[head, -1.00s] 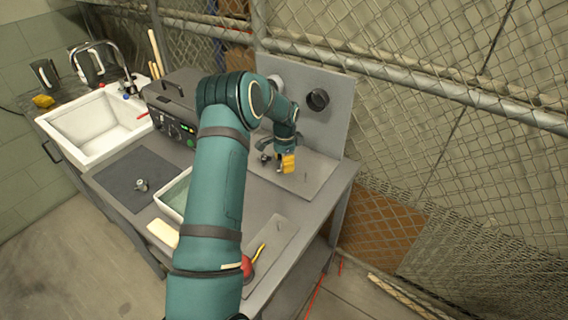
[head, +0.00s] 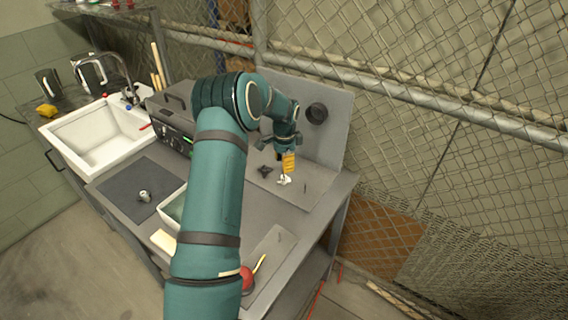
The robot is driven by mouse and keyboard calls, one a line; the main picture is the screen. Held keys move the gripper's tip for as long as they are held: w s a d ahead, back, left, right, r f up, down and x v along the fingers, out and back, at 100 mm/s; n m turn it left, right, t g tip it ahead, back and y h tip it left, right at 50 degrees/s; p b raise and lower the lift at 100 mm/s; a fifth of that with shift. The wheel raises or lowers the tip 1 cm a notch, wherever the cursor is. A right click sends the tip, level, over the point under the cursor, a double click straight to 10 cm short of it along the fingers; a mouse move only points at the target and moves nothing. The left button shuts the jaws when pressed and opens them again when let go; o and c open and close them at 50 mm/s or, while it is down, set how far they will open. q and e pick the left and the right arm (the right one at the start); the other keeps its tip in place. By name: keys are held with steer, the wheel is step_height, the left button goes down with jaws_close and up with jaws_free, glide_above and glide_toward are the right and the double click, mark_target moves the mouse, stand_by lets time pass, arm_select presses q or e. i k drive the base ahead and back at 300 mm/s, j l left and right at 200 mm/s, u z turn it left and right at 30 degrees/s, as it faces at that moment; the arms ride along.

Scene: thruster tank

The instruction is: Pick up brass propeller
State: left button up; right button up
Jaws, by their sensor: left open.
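My left gripper (head: 288,161) hangs over the grey plate at the back right of the bench, pointing down, with a yellow-orange part at its end. It is open. A small pale, bladed piece (head: 284,180) lies on the plate just under the fingertips. It may be the brass propeller, but it is too small and bright to tell its metal. A dark bladed piece (head: 265,170) lies just left of it, apart from the gripper. Whether the fingers touch the pale piece cannot be told. My right gripper is out of view.
An upright grey panel with a round black knob (head: 316,113) stands behind the plate. A dark mat (head: 125,183) with a small metal part (head: 145,196), a pale-rimmed tray (head: 166,209), a white sink (head: 85,150) and a red ball-like object (head: 246,280) share the bench.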

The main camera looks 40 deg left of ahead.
mark_target(144, 194)
steer(key=k+l, duration=0.75)
steer(key=k, duration=0.1)
